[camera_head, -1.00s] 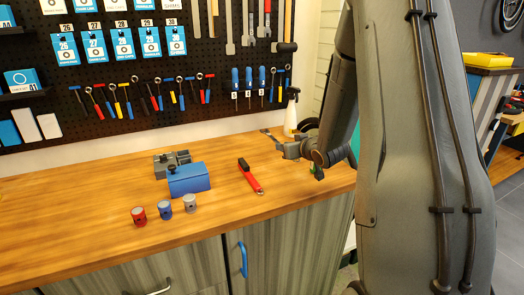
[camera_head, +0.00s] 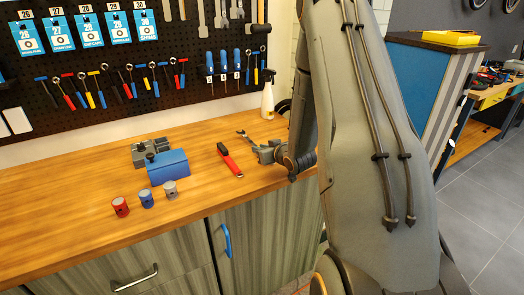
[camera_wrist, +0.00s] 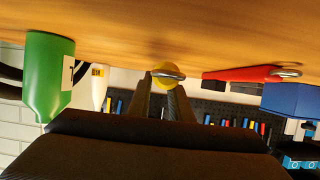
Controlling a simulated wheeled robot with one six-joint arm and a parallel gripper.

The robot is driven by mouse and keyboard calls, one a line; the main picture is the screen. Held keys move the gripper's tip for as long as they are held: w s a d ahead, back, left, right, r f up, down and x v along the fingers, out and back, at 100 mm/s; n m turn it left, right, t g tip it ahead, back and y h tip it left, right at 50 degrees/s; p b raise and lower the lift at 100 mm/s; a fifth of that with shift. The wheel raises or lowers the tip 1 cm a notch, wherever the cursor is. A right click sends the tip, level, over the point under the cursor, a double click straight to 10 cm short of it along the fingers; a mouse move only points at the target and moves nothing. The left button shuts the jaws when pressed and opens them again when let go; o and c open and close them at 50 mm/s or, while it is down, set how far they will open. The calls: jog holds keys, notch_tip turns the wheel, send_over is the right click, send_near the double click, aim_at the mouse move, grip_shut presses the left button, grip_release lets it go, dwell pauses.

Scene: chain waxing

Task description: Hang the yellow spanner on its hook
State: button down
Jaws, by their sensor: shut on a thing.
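My gripper (camera_head: 264,150) is low over the right part of the wooden bench, to the right of the red-handled tool. The wrist view is upside down, and there my gripper (camera_wrist: 163,92) is shut on the yellow spanner (camera_wrist: 167,70). Its yellow part and a metal ring show between the fingertips. In the head view a grey metal end of the spanner (camera_head: 243,134) sticks out past the fingers; the rest is hidden. Several spanners with red, blue and yellow handles hang in a row on the black pegboard (camera_head: 120,115). I cannot tell which hook is the yellow spanner's.
On the bench (camera_head: 70,205) are the red-handled tool (camera_head: 229,160), a blue box (camera_head: 168,167), small red, blue and grey cylinders, and a white spray bottle (camera_head: 267,102). A green bottle (camera_wrist: 48,75) stands near the gripper. The bench's left part is clear.

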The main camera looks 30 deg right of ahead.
jog(key=shift+f+p, duration=0.3)
jog(key=shift+f, duration=0.45)
jog(key=shift+f, duration=0.15)
jog(key=c, duration=1.6)
grip_release()
jog(key=shift+b+v, duration=1.75)
jog(key=shift+v, duration=2.2)
